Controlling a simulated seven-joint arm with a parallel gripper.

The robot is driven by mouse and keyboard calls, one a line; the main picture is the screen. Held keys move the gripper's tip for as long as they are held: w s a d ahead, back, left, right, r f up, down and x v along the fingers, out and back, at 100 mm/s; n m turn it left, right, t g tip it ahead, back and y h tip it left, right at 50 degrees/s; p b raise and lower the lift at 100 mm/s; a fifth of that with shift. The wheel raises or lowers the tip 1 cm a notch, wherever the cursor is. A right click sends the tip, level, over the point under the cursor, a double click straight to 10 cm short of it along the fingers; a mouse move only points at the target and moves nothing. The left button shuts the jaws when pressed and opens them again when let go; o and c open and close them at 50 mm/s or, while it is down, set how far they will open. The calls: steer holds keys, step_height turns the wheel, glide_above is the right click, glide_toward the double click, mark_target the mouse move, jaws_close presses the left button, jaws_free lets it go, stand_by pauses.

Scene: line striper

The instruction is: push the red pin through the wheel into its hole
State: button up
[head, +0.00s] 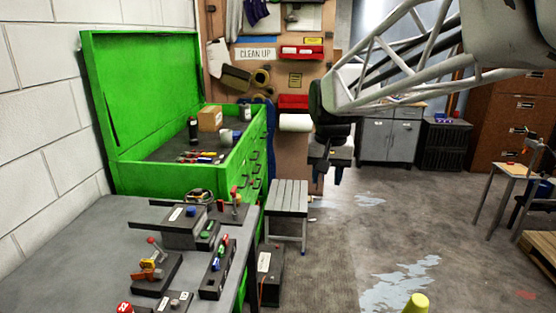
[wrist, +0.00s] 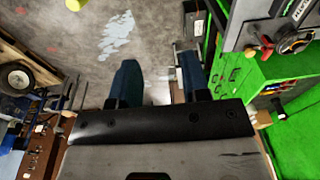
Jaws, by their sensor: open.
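My gripper (head: 325,178) hangs in mid-air right of the green tool chest, above the floor, with its fingers pointing down. In the wrist view its two blue fingers (wrist: 157,70) are apart with nothing between them. A wheel (wrist: 17,77) with a dark tyre and pale hub shows at the left edge of the wrist view, far from my gripper. In the head view, a dark round part (head: 546,189) at the right edge may be that wheel. I cannot tell which small red part is the pin; the hole is not discernible.
The grey bench (head: 75,238) at lower left carries dark fixtures and levers with coloured knobs. The green chest (head: 180,178) stands behind it. A grey step stool (head: 288,197) stands near my gripper. A wooden-topped stand (head: 517,170) is at right. The middle floor is clear.

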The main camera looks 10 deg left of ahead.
steer(key=w+a+f, duration=0.3)
steer(key=w+a, duration=1.1)
steer(key=a, duration=0.1)
steer(key=g, duration=0.1)
glide_above(233, 188)
step_height(233, 188, down, 5)
steer(key=shift+d, duration=0.1)
steer(key=shift+s+f, duration=0.1)
steer(key=shift+f, duration=0.1)
steer(key=shift+f, duration=4.8)
steer(key=shift+c, duration=0.3)
jaws_close()
